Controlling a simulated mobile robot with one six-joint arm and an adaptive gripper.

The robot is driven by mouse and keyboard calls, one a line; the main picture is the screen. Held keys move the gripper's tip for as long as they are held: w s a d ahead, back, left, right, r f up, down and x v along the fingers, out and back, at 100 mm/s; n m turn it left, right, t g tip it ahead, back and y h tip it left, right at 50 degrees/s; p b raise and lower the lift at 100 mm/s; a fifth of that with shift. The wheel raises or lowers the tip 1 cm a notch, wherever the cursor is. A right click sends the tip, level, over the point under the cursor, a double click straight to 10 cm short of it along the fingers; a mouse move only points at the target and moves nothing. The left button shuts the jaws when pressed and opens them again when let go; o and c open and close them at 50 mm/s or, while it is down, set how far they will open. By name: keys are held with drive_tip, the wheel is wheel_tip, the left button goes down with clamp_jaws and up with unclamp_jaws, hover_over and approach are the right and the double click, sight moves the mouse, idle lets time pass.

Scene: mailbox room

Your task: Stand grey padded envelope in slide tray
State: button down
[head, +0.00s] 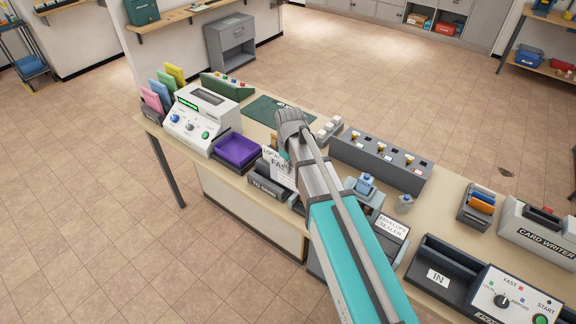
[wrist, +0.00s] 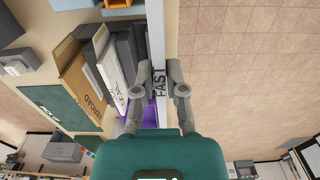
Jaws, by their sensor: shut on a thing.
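My gripper (wrist: 160,88) is shut on a thin pale grey piece, which I take to be the grey padded envelope (wrist: 155,40). In the wrist view it is nearly edge-on between the fingertips, with the word FAST by them. In the head view my gripper (head: 283,150) is over the front edge of the counter, and the envelope (head: 281,175) hangs there, partly hidden by my arm. A dark grey tray (head: 263,188) with a white label is just below and left of it. I cannot tell for certain whether this is the slide tray.
A purple tray (head: 236,151) and a white machine (head: 201,120) stand to the left. Brown and white pieces (wrist: 88,88) marked ABROAD and LOCAL stand beside the fingers. A green mat (head: 268,110) lies behind. A grey switch box (head: 380,160) and an IN tray (head: 438,258) are right.

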sight(289, 187)
drive_tip(key=shift+f, duration=0.15)
wheel_tip(289, 187, down, 6)
drive_tip(key=b, duration=0.6)
drive_tip(key=shift+a, duration=0.1)
idle(0.6)
